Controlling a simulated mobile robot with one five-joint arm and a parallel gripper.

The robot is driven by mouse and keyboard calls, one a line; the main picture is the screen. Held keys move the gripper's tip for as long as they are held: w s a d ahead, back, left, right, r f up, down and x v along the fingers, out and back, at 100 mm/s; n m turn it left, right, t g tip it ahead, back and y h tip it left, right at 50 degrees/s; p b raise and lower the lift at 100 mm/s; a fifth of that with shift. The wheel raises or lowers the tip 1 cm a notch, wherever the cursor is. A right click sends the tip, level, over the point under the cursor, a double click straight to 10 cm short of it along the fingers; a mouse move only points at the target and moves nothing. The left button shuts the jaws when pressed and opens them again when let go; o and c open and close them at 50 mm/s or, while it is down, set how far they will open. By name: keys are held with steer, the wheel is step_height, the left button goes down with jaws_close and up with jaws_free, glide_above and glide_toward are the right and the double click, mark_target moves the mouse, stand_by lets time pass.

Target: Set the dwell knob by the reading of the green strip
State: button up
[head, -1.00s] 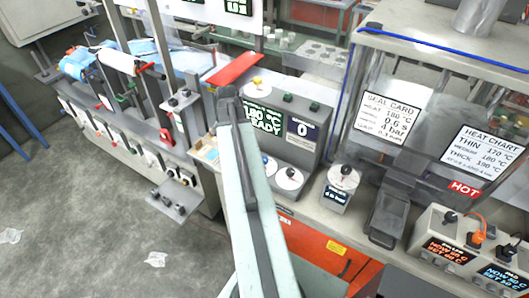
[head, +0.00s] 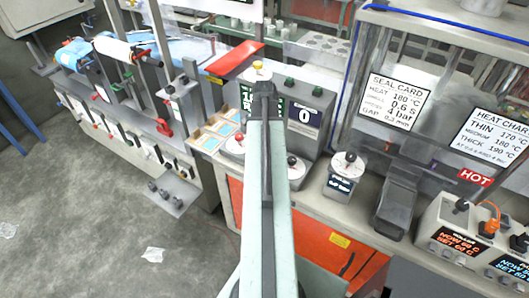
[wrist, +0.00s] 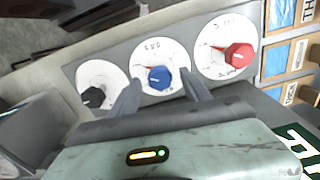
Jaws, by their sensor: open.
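Three white dials sit on the grey sealing console (wrist: 205,25). In the wrist view they carry a black knob (wrist: 93,97), a blue knob (wrist: 159,78) and a red knob (wrist: 238,56). I cannot tell which label marks dwell. My gripper (wrist: 161,82) is open, its fingers on either side of the blue knob; contact is unclear. In the head view my gripper (head: 264,90) and arm cover the blue knob. The red knob (head: 239,138) shows to the left and the black knob (head: 292,160) to the right.
A panel reading 0 (head: 304,116) stands beside the display. A separate dial box (head: 343,175) and seal card (head: 393,102) are to the right. Blue-topped trays (head: 215,132) and a red lever (head: 235,60) are left.

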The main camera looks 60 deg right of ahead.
steer(key=shift+f, duration=0.25)
jaws_close()
steer(key=shift+n, duration=0.3)
steer(key=n, duration=1.1)
stand_by(0.5)
